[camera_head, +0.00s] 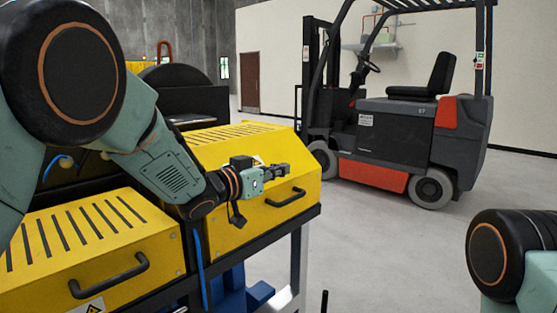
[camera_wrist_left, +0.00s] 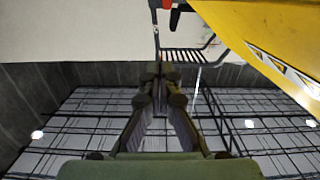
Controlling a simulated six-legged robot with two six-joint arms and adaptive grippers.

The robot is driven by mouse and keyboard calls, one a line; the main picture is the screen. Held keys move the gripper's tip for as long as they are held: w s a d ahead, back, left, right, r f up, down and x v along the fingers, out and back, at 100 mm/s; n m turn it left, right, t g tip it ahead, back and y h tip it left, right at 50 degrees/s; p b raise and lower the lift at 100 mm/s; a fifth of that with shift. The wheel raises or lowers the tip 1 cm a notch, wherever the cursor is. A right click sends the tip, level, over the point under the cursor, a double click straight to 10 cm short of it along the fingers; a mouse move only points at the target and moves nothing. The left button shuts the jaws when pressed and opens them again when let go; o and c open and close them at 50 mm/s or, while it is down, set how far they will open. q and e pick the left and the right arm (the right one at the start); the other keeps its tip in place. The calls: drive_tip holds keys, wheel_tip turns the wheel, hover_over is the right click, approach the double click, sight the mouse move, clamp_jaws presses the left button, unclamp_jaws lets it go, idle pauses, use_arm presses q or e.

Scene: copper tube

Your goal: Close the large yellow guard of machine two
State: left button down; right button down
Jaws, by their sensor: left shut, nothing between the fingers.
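Two slotted yellow guards show in the head view, both looking lowered. The nearer guard (camera_head: 95,240) is at the lower left with a black handle (camera_head: 110,276). The farther guard (camera_head: 250,205) is at the middle with a black handle (camera_head: 285,198) on its front face. I cannot tell which one is the large guard of machine two. My left gripper (camera_head: 276,172) is in front of the farther guard, above its handle, shut and empty. Touching cannot be told.
A grey and red forklift (camera_head: 395,130) stands on the floor behind, to the right. The machine's dark frame (camera_head: 297,262) supports the guards, with blue parts (camera_head: 235,290) below. The grey floor (camera_head: 390,255) to the right is open. My right arm shows at the right edge.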

sight(273, 203)
use_arm(q)
drive_tip(key=f+b, duration=0.1)
drive_tip(key=f, duration=0.2)
drive_tip(key=a+f+m+b, duration=0.1)
drive_tip(key=f+b, duration=0.1)
drive_tip(key=w+f+m+b, duration=0.1)
drive_tip(key=f, duration=0.2)
drive_tip(key=shift+a+f, duration=0.2)
drive_tip(key=shift+f, duration=0.15)
drive_tip(key=shift+f+m+b, duration=0.3)
drive_tip(key=shift+f+b, duration=0.05)
drive_tip(key=shift+b, duration=0.05)
